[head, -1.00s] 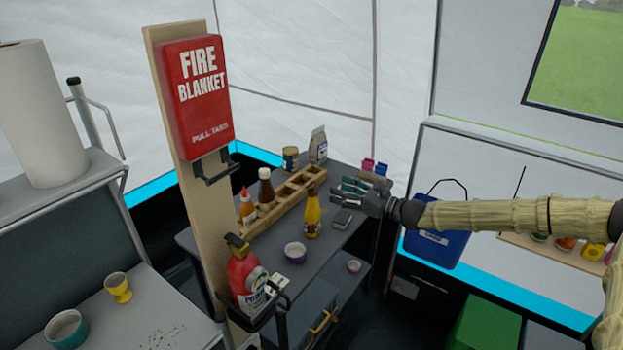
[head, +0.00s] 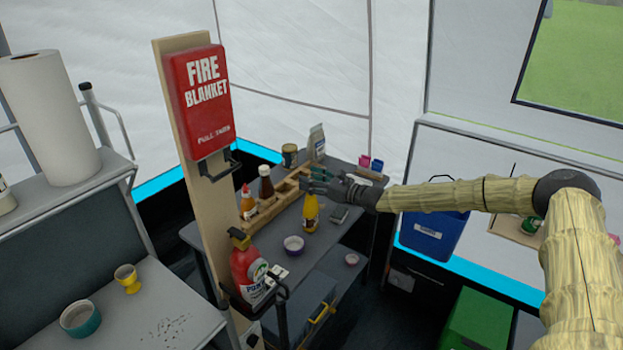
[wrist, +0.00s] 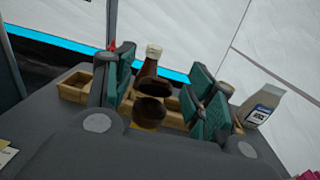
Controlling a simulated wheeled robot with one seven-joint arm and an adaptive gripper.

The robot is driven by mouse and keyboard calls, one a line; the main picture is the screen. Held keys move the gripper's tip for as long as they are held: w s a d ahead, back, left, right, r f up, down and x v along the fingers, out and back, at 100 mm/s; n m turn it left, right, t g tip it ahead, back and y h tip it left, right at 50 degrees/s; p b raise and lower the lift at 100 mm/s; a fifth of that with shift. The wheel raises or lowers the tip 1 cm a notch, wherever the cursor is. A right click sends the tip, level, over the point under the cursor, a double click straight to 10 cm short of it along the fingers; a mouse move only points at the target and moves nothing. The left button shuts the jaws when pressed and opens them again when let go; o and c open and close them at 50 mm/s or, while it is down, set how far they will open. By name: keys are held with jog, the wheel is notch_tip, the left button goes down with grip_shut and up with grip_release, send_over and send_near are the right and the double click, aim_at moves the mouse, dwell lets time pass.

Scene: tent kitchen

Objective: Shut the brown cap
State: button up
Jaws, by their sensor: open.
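The yellow bottle (head: 311,212) stands upright on the dark table. Its brown cap (wrist: 149,111) shows in the wrist view as two brown pieces, a round one in front and a tilted one (wrist: 155,91) just beyond it; the cap looks open. My gripper (head: 312,180) is open and empty, above the bottle, and hides its top in the head view. In the wrist view my gripper's teal-padded fingers (wrist: 162,72) are spread to either side of the cap, with the cap between and below them. I cannot tell whether any finger touches it.
A fire blanket post (head: 196,185) rises at left.

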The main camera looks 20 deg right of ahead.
jog(key=shift+s+d+r, duration=0.15)
jog(key=shift+s+r, duration=0.05)
jog(key=shift+c, duration=0.6)
jog(key=shift+s, duration=0.1)
jog(key=c, duration=0.9)
jog(key=f+b, duration=0.1)
jog(key=b, duration=0.2)
jog(key=shift+t, duration=0.3)
jog(key=shift+y+b, duration=0.4)
jog(key=shift+b, duration=0.05)
jog(key=b, duration=0.2)
jog(key=t+b, duration=0.1)
jog(key=b, duration=0.2)
jog(key=shift+s+d+f+t+y+b, duration=0.2)
jog(key=shift+t+y+b, duration=0.1)
jog(key=shift+y+b, duration=0.1)
jog(key=shift+r+b, duration=0.15)
jog(key=shift+b, duration=0.2)
jog(key=o, duration=1)
